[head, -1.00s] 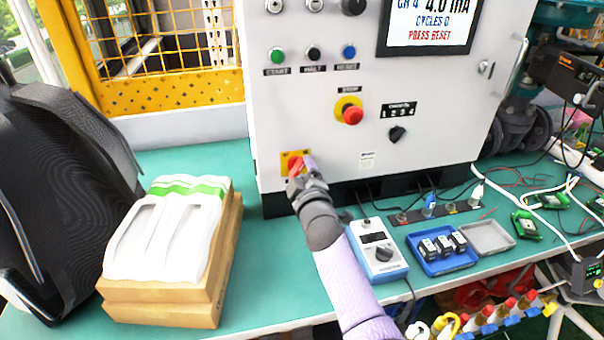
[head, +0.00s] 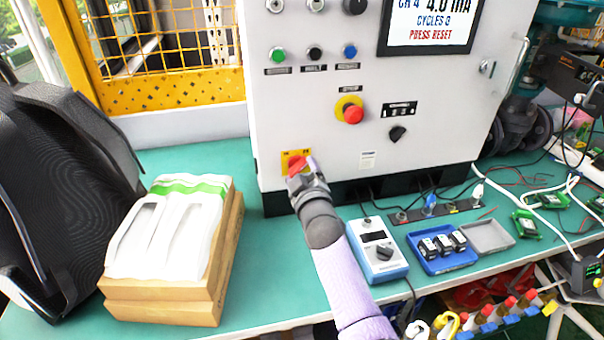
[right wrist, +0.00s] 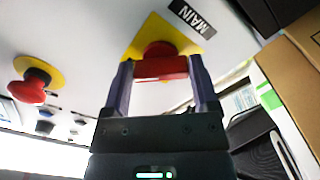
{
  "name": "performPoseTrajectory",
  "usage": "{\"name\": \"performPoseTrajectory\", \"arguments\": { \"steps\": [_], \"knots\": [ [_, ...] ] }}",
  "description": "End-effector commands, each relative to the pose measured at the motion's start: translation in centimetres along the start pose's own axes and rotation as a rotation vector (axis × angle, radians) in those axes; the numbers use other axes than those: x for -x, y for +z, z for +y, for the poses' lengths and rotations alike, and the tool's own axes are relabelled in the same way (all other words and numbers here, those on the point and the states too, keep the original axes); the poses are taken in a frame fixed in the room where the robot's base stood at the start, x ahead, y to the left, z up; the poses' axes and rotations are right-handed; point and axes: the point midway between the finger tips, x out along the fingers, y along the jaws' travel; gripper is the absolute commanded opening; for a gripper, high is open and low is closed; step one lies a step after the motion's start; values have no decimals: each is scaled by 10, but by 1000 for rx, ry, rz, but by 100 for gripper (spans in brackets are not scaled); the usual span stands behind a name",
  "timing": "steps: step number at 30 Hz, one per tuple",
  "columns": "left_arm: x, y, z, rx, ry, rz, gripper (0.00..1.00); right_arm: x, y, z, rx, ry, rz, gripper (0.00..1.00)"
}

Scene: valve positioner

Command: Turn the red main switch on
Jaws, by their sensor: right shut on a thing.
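The red main switch (right wrist: 160,64) sits on a yellow plate (right wrist: 187,40) beside a black MAIN label (right wrist: 192,16) in the right wrist view. In the head view the switch (head: 297,166) is low on the front of the white cabinet (head: 330,140). My right gripper (right wrist: 160,72) is shut on the red handle, with one finger on each side. In the head view my right gripper (head: 303,172) covers part of the switch and its plate. My left gripper is not in view.
A red stop button (head: 353,114) on a yellow disc is above and right of the switch. A cardboard box (head: 225,255) with white trays stands left on the green bench. A blue meter (head: 379,252) and a blue tray (head: 440,266) lie to the right.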

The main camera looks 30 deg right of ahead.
Motion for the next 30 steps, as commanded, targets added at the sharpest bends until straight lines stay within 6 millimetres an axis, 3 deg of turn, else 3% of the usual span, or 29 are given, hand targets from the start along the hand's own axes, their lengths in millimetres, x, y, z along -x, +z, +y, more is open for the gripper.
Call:
{"name": "performPoseTrajectory", "arguments": {
  "steps": [2,3,5,14,24,30],
  "knots": [
    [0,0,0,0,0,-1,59,0,1,-1,-3,-3,-3,18],
    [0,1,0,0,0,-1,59,0,1,-1,-3,-2,-3,85],
    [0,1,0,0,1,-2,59,0,1,-1,-2,-2,-2,98],
    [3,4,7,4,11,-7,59,5,0,0,-1,-2,-2,100],
    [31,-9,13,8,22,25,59,77,-2,1,-3,-2,-2,100],
    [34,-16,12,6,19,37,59,99,0,0,-3,-1,-2,100]
  ]
}}
